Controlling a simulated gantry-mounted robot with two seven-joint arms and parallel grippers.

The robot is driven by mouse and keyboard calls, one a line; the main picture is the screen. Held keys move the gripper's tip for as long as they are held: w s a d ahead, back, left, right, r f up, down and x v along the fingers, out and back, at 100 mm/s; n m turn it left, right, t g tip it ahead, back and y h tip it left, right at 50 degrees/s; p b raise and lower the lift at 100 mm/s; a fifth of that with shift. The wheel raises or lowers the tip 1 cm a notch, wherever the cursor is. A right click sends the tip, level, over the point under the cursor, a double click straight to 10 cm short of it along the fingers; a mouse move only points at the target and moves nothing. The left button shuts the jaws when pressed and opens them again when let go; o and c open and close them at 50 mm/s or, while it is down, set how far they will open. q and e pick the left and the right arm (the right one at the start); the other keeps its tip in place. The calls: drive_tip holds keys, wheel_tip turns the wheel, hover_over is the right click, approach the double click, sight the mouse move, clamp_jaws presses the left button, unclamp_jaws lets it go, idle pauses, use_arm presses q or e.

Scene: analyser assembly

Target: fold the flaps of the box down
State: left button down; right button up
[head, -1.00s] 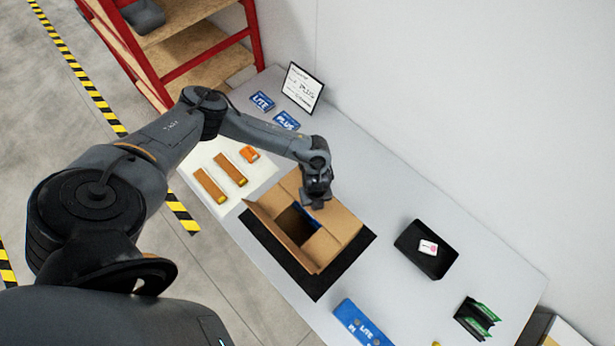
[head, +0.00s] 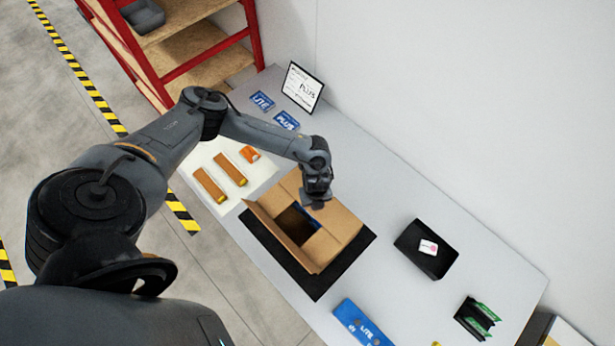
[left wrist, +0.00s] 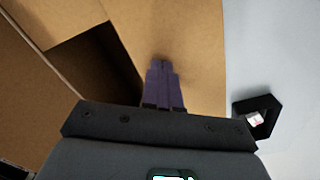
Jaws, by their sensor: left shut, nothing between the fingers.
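The cardboard box (head: 341,224) stands on a black mat (head: 318,287) on the table. Flaps show around its dark opening, and a bit of blue shows inside. One long flap on the left side (head: 268,226) is raised at a slant. My left gripper (head: 314,202) is over the box's far edge, shut and empty. In the left wrist view, the shut fingers (left wrist: 162,72) point at a brown flap (left wrist: 195,45) beside the dark opening. I cannot tell whether they touch it. My right gripper is not in view.
A black bin (head: 427,250) with a small white item stands right of the box. Brown strips (head: 210,186) lie on a white sheet. A framed sign (head: 303,87) stands behind.

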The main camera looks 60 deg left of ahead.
use_arm(q)
wheel_tip(320, 180, up, 6)
drive_tip(key=p, duration=0.5)
drive_tip(key=shift+f, duration=0.15)
drive_tip(key=shift+r+p, duration=0.6)
drive_tip(key=shift+r, duration=0.2)
